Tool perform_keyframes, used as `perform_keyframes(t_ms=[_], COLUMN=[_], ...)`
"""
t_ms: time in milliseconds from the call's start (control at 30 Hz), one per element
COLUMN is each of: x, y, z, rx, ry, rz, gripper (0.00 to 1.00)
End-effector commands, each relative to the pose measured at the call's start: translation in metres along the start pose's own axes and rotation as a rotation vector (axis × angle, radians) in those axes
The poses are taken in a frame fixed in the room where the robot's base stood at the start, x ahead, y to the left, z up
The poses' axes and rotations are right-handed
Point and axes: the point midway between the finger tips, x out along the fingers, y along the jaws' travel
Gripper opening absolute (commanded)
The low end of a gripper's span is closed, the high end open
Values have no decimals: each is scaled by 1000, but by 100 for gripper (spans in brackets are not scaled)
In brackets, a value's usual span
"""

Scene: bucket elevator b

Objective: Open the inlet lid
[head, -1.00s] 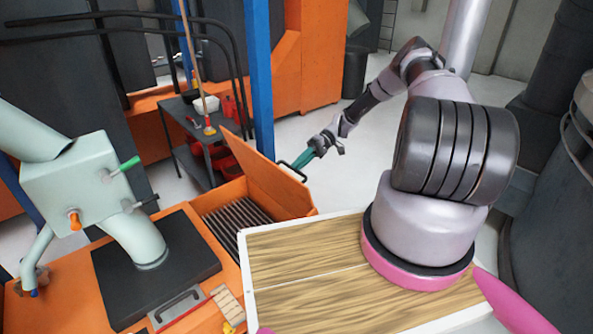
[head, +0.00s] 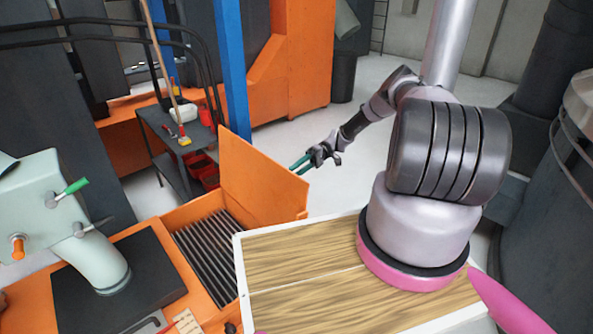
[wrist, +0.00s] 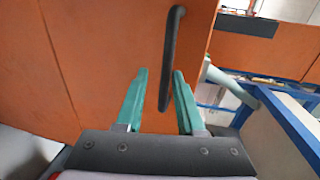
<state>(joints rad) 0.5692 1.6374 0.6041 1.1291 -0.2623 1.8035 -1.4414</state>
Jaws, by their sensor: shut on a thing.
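The orange inlet lid (head: 255,178) stands raised and tilted at the back right edge of the orange inlet box. Dark parallel bars (head: 215,250) show in the opening below it. In the wrist view the lid (wrist: 100,60) fills much of the picture, with its black bar handle (wrist: 171,55) between my green fingers. In the head view my gripper (head: 301,163) is at the lid's outer face; the lid hides the handle there.
A pale green machine housing (head: 35,205) with a green-handled lever stands left of the inlet. A dark tool cart (head: 175,145) and a blue post (head: 231,75) stand behind the lid.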

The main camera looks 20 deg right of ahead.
Motion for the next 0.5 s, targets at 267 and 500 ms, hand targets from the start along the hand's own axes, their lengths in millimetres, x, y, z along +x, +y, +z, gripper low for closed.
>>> perform_keyframes(t_ms=[267, 500], x=[7, 5], y=[11, 8], z=[6, 4], rx=[3, 0], ry=[-16, -11], rz=[17, 15], gripper=[24, 47])
